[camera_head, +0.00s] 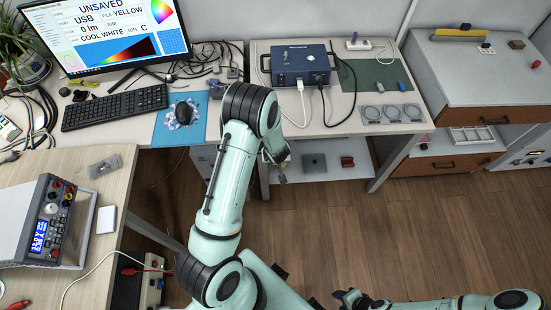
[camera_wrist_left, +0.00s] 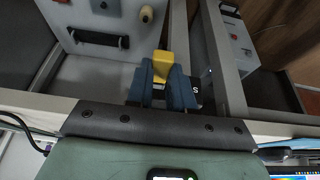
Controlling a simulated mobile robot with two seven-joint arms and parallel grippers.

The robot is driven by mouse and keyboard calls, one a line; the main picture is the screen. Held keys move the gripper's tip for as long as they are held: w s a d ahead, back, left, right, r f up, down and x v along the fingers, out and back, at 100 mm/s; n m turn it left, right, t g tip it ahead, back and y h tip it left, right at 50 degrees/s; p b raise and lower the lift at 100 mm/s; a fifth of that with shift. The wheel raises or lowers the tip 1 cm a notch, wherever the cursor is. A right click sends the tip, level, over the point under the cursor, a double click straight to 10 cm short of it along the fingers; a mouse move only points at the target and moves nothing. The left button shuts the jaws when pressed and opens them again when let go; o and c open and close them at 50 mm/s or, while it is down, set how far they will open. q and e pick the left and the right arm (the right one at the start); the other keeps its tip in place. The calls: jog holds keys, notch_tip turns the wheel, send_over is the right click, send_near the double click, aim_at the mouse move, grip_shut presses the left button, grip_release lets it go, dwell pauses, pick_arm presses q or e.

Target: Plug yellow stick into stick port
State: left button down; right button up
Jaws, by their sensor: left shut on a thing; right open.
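My left gripper (camera_wrist_left: 163,84) shows in the left wrist view with its blue fingers closed on the yellow stick (camera_wrist_left: 164,64). The stick's blocky yellow end sticks out beyond the fingertips, and the rest is hidden between them. In the head view my left arm reaches up the middle, and its gripper and the stick cannot be made out clearly. My right gripper (camera_head: 344,297) is open and empty at the bottom of the head view, low over the floor. I cannot identify the stick port with certainty in either view.
In the wrist view, a pale panel (camera_wrist_left: 105,22) with a round knob and dark handle lies beyond the fingers, and a grey frame bar (camera_wrist_left: 222,60) stands right. In the head view, a blue box (camera_head: 300,68) with cables is on the back table. The wooden floor (camera_head: 430,230) is open.

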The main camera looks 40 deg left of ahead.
pick_arm(q)
jog(key=c, duration=0.9)
grip_release()
jog(key=p+v, duration=0.3)
jog(key=v, duration=1)
jog(key=shift+s+d+r, duration=0.1)
jog(key=shift+s+r, duration=0.05)
jog(key=shift+s, duration=0.1)
pick_arm(e)
jog(key=w+r, duration=0.4)
jog(key=shift+w+r+t, duration=0.2)
jog(key=shift+w+t, duration=0.05)
jog(key=shift+t, duration=0.05)
pick_arm(q)
jog(key=shift+w, duration=0.15)
pick_arm(e)
jog(key=shift+w, duration=0.1)
